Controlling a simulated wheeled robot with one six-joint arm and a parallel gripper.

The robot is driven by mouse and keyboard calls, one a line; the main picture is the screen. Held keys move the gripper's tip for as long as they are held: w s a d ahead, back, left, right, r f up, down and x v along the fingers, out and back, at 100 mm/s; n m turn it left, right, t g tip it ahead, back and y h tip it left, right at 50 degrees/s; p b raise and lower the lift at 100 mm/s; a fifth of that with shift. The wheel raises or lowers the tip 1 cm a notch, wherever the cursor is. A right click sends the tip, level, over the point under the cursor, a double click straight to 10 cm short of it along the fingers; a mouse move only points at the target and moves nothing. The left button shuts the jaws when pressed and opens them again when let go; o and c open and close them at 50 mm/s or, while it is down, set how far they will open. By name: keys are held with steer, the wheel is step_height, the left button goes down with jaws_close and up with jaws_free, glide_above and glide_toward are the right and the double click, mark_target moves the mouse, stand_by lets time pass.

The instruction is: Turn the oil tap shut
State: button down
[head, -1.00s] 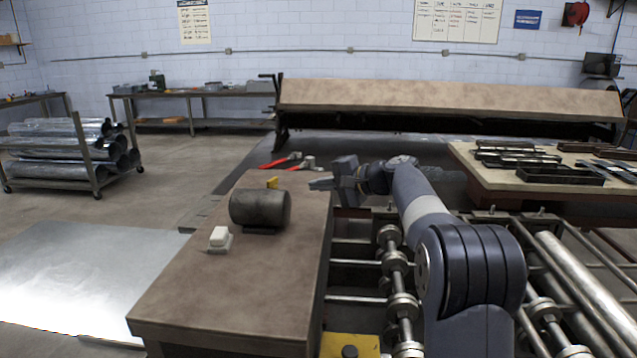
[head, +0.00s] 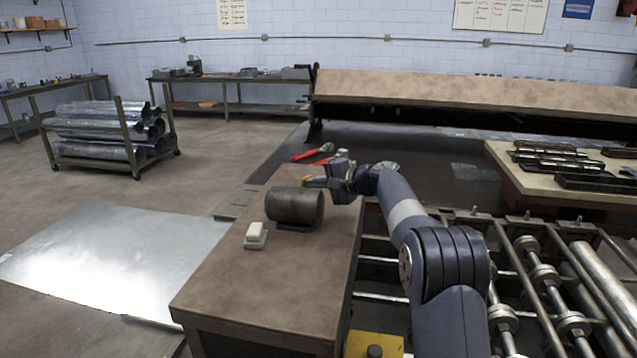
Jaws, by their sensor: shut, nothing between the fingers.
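A dark grey cylindrical drum (head: 294,207) lies on its side on a brown-topped bench. My gripper (head: 318,183) is at the yellow piece, reaching in from the right behind the drum. Its fingers are shut with nothing between them. The fingertips overlap the yellow piece in the picture; I cannot tell whether they touch it. The tap's body and spout are hidden behind the drum and gripper.
Red-handled tools (head: 312,153) lie at the bench's far end. A roller frame (head: 540,270) stands to the right. The bench's front part is clear.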

steer(key=shift+s+a+f, duration=0.1)
steer(key=shift+s+a+b, duration=0.1)
steer(key=shift+a+b, duration=0.1)
steer(key=shift+b, duration=0.4)
steer(key=shift+s+a, duration=0.15)
steer(key=shift+a, duration=0.05)
steer(key=shift+d, duration=0.1)
